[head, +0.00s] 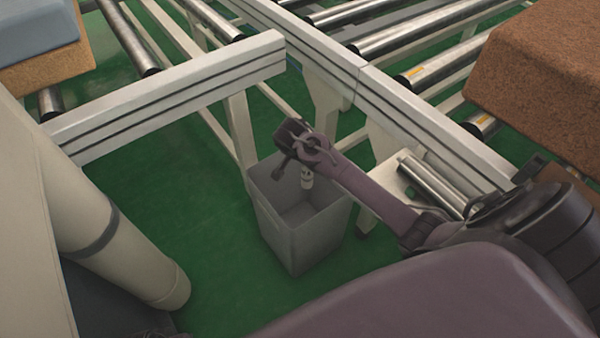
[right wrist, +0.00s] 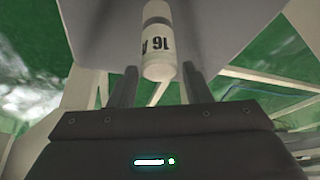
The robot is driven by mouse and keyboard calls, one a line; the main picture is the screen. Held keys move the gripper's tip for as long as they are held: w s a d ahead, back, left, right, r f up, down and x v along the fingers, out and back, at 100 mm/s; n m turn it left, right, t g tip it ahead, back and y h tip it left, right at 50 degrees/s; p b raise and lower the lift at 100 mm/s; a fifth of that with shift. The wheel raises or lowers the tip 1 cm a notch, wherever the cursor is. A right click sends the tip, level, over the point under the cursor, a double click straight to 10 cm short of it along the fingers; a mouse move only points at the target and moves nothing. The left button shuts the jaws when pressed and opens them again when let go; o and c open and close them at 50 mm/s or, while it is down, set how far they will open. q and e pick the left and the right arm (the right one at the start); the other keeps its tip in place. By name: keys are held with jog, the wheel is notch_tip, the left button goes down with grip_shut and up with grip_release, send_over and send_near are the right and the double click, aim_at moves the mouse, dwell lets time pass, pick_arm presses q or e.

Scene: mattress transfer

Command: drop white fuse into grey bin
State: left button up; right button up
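The grey bin (head: 306,236) stands upright on the green floor in the middle of the head view. My right gripper (head: 283,157) is above the bin opening with its fingers apart. The small white fuse (head: 307,180) is below the gripper, within the outline of the bin opening. In the right wrist view the white fuse (right wrist: 158,48), marked "16 A", shows between my spread fingers (right wrist: 160,88), with a gap on each side. The grey bin (right wrist: 220,35) shows behind it. My left gripper is not in view.
White conveyor frames (head: 170,95) with metal rollers run behind the bin. A brown block (head: 540,75) lies on the rollers at right, and a blue-grey and brown stack (head: 40,35) is at top left. Green floor (head: 215,245) is clear left of the bin.

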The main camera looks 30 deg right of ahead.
jog(key=shift+o, duration=1.3)
jog(key=shift+r, duration=0.15)
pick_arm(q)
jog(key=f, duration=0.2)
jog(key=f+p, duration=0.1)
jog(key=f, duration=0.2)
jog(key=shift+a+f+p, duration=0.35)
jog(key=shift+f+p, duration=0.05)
pick_arm(e)
jog(key=v, duration=0.7)
jog(key=shift+r, duration=0.25)
jog(key=shift+s+a, duration=0.1)
jog(key=shift+a, duration=0.05)
